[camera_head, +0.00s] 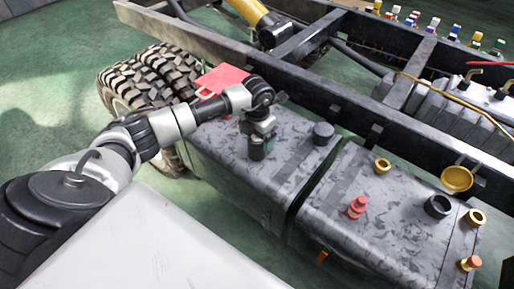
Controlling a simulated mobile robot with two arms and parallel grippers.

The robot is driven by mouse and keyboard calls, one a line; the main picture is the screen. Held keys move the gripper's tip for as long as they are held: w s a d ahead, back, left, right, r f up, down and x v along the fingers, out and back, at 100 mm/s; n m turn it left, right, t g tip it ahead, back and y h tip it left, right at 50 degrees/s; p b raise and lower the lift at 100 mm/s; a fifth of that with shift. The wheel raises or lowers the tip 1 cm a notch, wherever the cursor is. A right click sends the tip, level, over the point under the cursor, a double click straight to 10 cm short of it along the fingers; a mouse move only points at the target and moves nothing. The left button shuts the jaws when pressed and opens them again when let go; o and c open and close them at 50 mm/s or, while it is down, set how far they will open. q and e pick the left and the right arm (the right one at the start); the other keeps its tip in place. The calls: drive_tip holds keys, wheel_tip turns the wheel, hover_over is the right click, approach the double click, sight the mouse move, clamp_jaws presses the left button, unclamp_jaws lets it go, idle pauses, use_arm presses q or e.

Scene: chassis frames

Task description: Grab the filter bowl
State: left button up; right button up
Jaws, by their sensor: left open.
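My left arm comes in from the left and reaches over the grey tank (225,165). My left gripper (261,146) points down close above the tank's top; its jaws are open. A dark green, short cylindrical thing shows at the fingertips, too small to tell whether it is a separate part or the fingers. A round yellow bowl-like piece (457,179) is at the right by the frame rail, apart from my gripper. I cannot tell for sure which part is the filter bowl. My right gripper is not in view.
Dark caps (323,133) (438,206), a red cap (357,206) and yellow rings (382,165) sit on the tanks. The chassis rail (300,90) runs behind them. A red box (222,80) and tyres (165,75) are behind my arm.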

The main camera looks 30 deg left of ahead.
use_arm(q)
drive_tip(key=shift+r, duration=0.1)
drive_tip(key=c, duration=1.3)
drive_tip(key=shift+c, duration=0.4)
drive_tip(key=shift+r, duration=0.15)
